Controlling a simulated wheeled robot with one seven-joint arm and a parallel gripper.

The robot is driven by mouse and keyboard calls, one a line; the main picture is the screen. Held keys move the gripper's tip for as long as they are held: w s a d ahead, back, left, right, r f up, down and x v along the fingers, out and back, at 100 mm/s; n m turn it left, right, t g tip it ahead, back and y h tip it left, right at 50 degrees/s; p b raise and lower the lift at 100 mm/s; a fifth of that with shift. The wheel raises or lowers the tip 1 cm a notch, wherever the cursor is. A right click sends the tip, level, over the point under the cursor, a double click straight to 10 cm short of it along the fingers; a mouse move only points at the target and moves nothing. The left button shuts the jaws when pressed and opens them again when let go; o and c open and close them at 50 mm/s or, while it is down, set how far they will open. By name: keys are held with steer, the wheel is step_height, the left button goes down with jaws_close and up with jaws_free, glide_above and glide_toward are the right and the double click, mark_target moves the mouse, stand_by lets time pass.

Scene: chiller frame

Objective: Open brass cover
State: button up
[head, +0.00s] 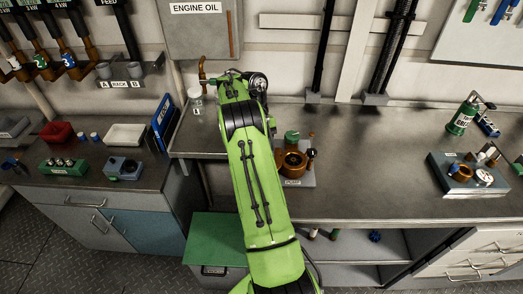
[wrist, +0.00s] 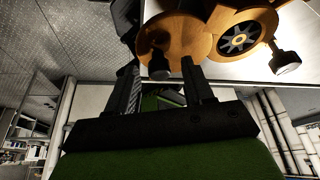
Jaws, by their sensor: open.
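In the wrist view, a round brass cover (wrist: 181,30) shows at the top, beside a brass housing with a dark spoked opening (wrist: 238,42). A small dark knob (wrist: 159,68) shows at the disc's lower edge. My gripper (wrist: 160,60) is open. Its two fingers reach up toward the disc, with the knob appearing between their tips; I cannot tell whether they touch it. In the head view, a brass unit (head: 291,163) with a green top and a dark side knob sits on a grey plate on the bench. My gripper's fingers are hidden there by my green arm.
The bench top (head: 370,150) is clear right of the brass unit. A grey box with brass and white parts (head: 467,175) and a green bottle (head: 463,117) stand farther right. The ENGINE OIL cabinet (head: 195,35) hangs behind. A red bowl (head: 56,132) and white tray (head: 125,134) stand left.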

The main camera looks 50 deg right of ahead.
steer(key=p+v, duration=1.3)
steer(key=v, duration=0.3)
steer(key=shift+p, duration=0.4)
steer(key=shift+f, duration=0.15)
